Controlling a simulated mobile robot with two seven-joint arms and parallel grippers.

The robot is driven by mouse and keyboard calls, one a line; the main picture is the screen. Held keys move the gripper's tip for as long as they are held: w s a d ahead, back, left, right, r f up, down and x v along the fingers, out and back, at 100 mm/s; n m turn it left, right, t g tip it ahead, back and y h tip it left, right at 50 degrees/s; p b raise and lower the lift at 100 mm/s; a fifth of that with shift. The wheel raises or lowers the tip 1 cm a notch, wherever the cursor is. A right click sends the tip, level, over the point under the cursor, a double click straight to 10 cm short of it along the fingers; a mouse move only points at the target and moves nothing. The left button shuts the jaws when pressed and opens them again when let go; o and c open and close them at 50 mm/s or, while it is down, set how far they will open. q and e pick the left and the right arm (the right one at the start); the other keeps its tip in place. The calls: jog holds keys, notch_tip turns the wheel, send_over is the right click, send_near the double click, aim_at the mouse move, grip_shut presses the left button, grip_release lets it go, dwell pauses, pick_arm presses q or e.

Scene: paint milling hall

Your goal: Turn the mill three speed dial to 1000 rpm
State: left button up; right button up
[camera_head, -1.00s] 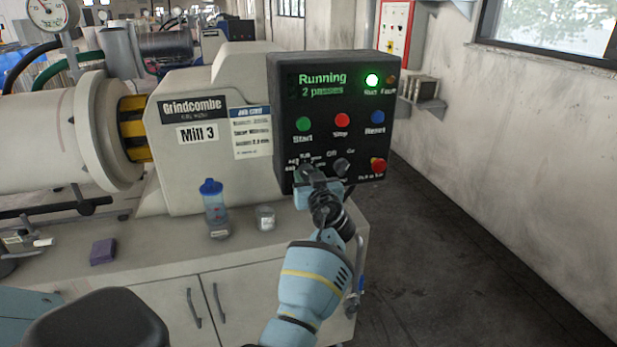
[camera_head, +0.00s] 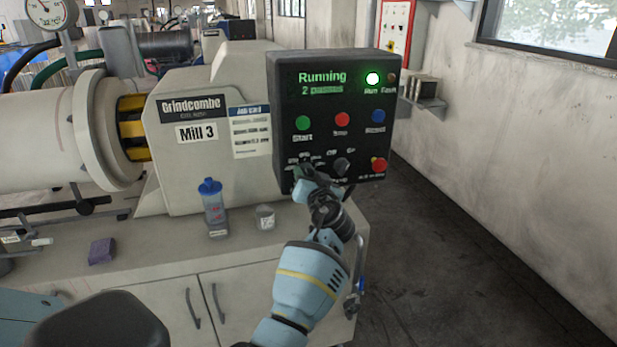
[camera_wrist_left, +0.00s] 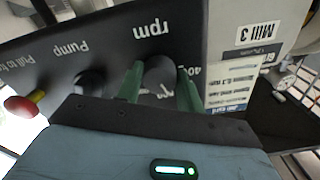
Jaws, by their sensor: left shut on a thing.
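The black control panel (camera_head: 335,92) of Mill 3 faces me, with a lit display reading "Running" and "2 passes". The speed dial (camera_wrist_left: 160,72) is a dark round knob under the upside-down "rpm" label in the left wrist view. My left gripper (camera_head: 304,173) is at the panel's lower left. Its green fingers (camera_wrist_left: 161,86) are on both sides of the dial, shut on it. The dial's pointer and most of its scale are hidden, so I cannot read the set speed. My right gripper is not in view.
Beside the dial are the pump switch (camera_head: 342,165) and the red stop knob (camera_head: 378,164). Start (camera_head: 303,123), stop (camera_head: 342,119) and reset (camera_head: 377,116) buttons sit above. A blue-capped bottle (camera_head: 214,207) and a small jar (camera_head: 265,217) stand on the bench. The floor at right is clear.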

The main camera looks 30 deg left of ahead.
pick_arm(q)
jog(key=m, duration=0.2)
jog(key=shift+r+m, duration=0.1)
jog(key=shift+m, duration=0.3)
jog(key=m+p, duration=0.1)
jog(key=m, duration=0.2)
jog(key=shift+r+m, duration=0.1)
jog(key=shift+m, duration=0.2)
jog(key=m, duration=0.3)
jog(key=shift+p, duration=0.4)
jog(key=shift+m, duration=1.2)
jog(key=shift+m+p, duration=0.4)
jog(key=shift+m, duration=0.1)
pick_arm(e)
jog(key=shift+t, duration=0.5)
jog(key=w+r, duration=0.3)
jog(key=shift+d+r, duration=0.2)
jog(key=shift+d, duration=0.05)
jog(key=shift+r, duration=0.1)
pick_arm(q)
jog(key=o, duration=1)
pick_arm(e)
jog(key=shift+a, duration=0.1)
